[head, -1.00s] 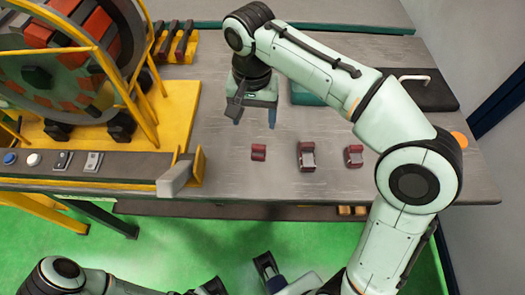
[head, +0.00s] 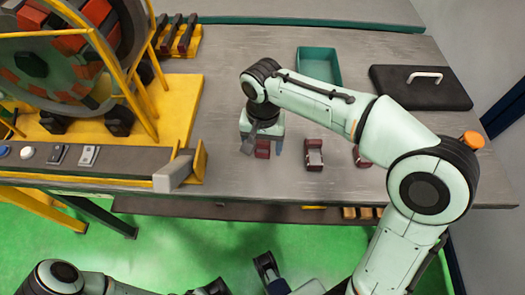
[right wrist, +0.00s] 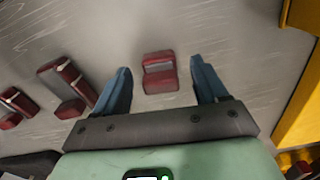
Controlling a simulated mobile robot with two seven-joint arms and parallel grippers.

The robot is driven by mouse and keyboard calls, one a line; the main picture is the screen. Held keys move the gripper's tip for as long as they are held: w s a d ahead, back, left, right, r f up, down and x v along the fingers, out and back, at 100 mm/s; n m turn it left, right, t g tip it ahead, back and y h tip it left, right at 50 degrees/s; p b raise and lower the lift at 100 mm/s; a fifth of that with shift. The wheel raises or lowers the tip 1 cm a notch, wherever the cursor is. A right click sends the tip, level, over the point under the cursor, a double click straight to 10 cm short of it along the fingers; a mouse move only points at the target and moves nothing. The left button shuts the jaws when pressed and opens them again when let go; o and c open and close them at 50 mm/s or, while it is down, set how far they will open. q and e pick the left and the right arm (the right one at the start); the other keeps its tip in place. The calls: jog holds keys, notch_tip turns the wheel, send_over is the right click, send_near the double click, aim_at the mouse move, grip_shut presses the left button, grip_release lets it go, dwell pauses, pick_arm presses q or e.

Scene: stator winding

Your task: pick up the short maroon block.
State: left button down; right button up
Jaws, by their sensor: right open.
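The short maroon block (head: 262,154) lies on the grey table, the leftmost of three maroon pieces in the head view. In the right wrist view the block (right wrist: 160,72) sits in the gap between the fingertips, with clear space on both sides. My right gripper (head: 263,147) is open and empty above the block; its fingers also show in the right wrist view (right wrist: 162,85). The gripper partly hides the block in the head view. My left gripper (head: 270,270) is low at the bottom edge, off the table, its jaws too unclear to read.
A larger maroon piece with a pale middle (head: 313,155) and another maroon piece (head: 361,157) lie to the right. A teal tray (head: 319,66) and a black pad with a handle (head: 420,87) are behind. The yellow stator stand (head: 180,110) is at left.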

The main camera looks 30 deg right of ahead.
grip_shut()
dwell(0.3)
